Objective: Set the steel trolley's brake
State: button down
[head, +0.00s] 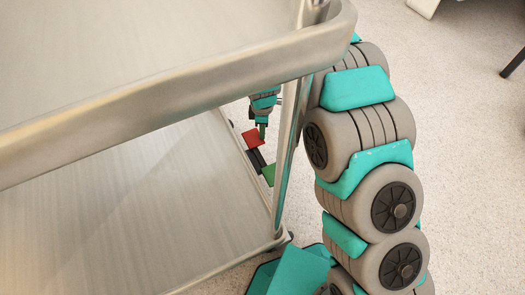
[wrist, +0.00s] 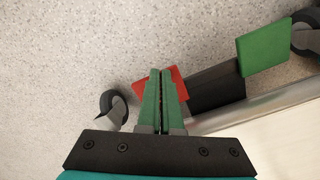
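The steel trolley's upper shelf (head: 170,85) and lower shelf (head: 130,205) fill the left of the head view. Its brake is a dark bar (wrist: 217,88) with a red pad (head: 251,138) at one end and a green pad (head: 268,175) at the other, low at the trolley's end. In the wrist view the red pad (wrist: 179,78) is partly hidden behind my fingers, and the green pad (wrist: 263,54) is clear to the right. My gripper (wrist: 162,74) has its green fingers together, with nothing seen between them. It is over the red pad; I cannot tell whether it touches.
Trolley casters show at the left (wrist: 113,106) and right (wrist: 306,38) of the wrist view. The speckled floor (head: 470,150) is open to the right.

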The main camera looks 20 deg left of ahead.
jog(key=shift+f, duration=0.2)
jog(key=shift+r, duration=0.1)
jog(key=shift+r+p, duration=1)
jog(key=shift+r, duration=2.45)
jog(key=shift+s, duration=0.1)
